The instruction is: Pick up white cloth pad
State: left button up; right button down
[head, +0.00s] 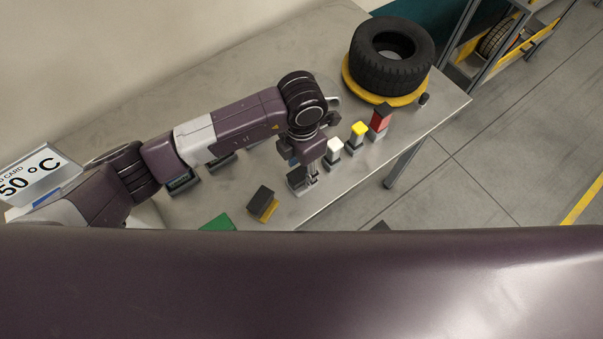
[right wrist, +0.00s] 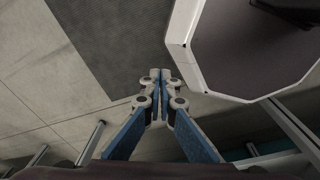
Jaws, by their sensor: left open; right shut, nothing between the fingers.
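The white cloth pad (head: 334,145) looks like a small white block on a dark grey base. It stands on the grey table, just right of my left gripper (head: 311,179) in the head view. My left gripper points down near the table's front edge and is open; I cannot tell whether it touches the pad. Its fingers are small here and partly merge with a dark block beside them. My right gripper (right wrist: 160,77) shows in the right wrist view, its fingertips together with nothing between them, away from the pad.
Yellow (head: 359,129) and red (head: 380,120) blocks stand right of the white pad. A tyre (head: 392,75) lies on a yellow ring (head: 350,84). A dark block with yellow (head: 261,198) and a green item (head: 218,224) lie left. A card sign (head: 35,175) stands far left.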

aim_at(302, 172)
pick_arm(q)
jog(key=shift+f, duration=1.15)
jog(key=shift+w, duration=0.1)
grip_shut()
pick_arm(e)
jog(key=shift+a+r, duration=0.45)
jog(key=shift+a, duration=0.05)
